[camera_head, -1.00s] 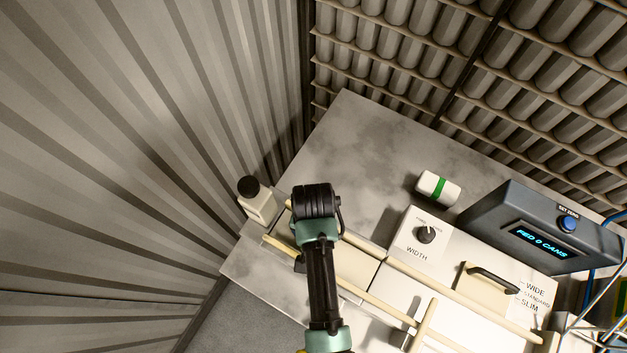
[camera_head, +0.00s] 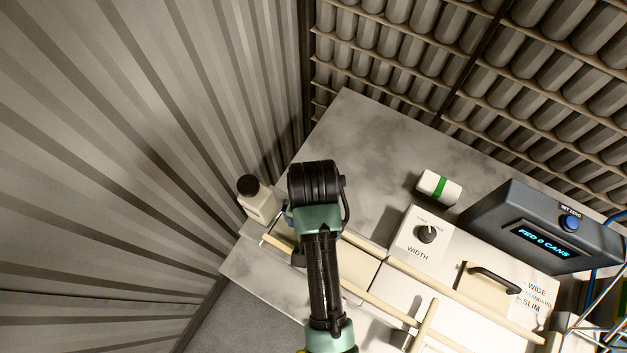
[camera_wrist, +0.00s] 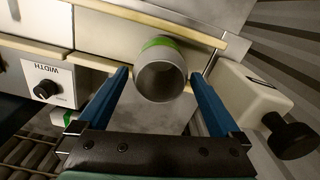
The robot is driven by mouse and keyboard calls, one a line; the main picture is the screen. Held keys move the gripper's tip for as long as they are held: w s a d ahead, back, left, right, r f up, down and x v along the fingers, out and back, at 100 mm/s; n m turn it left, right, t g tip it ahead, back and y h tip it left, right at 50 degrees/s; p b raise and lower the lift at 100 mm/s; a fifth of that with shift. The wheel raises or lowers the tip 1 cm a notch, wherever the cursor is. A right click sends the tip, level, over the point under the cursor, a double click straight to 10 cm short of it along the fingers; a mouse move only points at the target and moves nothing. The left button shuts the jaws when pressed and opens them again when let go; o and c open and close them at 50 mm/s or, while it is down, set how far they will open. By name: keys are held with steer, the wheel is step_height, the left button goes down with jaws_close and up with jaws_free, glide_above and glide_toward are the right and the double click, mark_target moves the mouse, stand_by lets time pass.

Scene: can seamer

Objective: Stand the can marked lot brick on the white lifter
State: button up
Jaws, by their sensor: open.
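In the wrist view, a grey open-topped can (camera_wrist: 160,80) with a green band shows its open mouth between the two blue fingers of my gripper (camera_wrist: 160,76). The fingers are apart, one on each side of it. I cannot tell whether they touch it. A white can (camera_head: 427,183) with a green band lies on its side on the bench in the head view. I see no lot brick marking on either can, and I cannot pick out the white lifter for certain. My arm hides the gripper in the head view.
A panel with a WIDTH knob (camera_head: 426,235) and a dark counter box (camera_head: 530,230) reading "FED 0 CANS" stand at the right. Cream rails (camera_head: 372,298) run along the front. A cream block with a black knob (camera_head: 249,187) stands left of my arm.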

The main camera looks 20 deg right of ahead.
step_height(320, 180, up, 5)
steer(key=shift+r+p, duration=0.1)
steer(key=shift+p, duration=0.3)
steer(key=w+d+r+n+t+h, duration=0.1)
steer(key=w+r+n+t+h, duration=0.15)
steer(key=w+r+t, duration=1.05)
steer(key=w+a+r+n+t, duration=0.1)
steer(key=w+r, duration=0.3)
steer(key=r, duration=0.6)
steer(key=w+a+r+n+t, duration=0.15)
steer(key=w+r, duration=0.25)
steer(key=r, duration=0.7)
steer(key=s+a+r+n+t, duration=0.1)
steer(key=s+r+t, duration=0.3)
steer(key=r, duration=0.6)
steer(key=s+a+r+n+t+y, duration=0.1)
steer(key=s+a+r+t, duration=0.2)
steer(key=r, duration=0.6)
steer(key=s+a+r+n+t+y, duration=0.1)
steer(key=s+r+t, duration=0.4)
steer(key=r, duration=0.5)
steer(key=shift+s+a+r, duration=0.35)
steer(key=shift+s+a, duration=0.05)
steer(key=shift+s, duration=0.2)
step_height(320, 180, down, 10)
steer(key=b, duration=0.9)
steer(key=shift+r, duration=0.25)
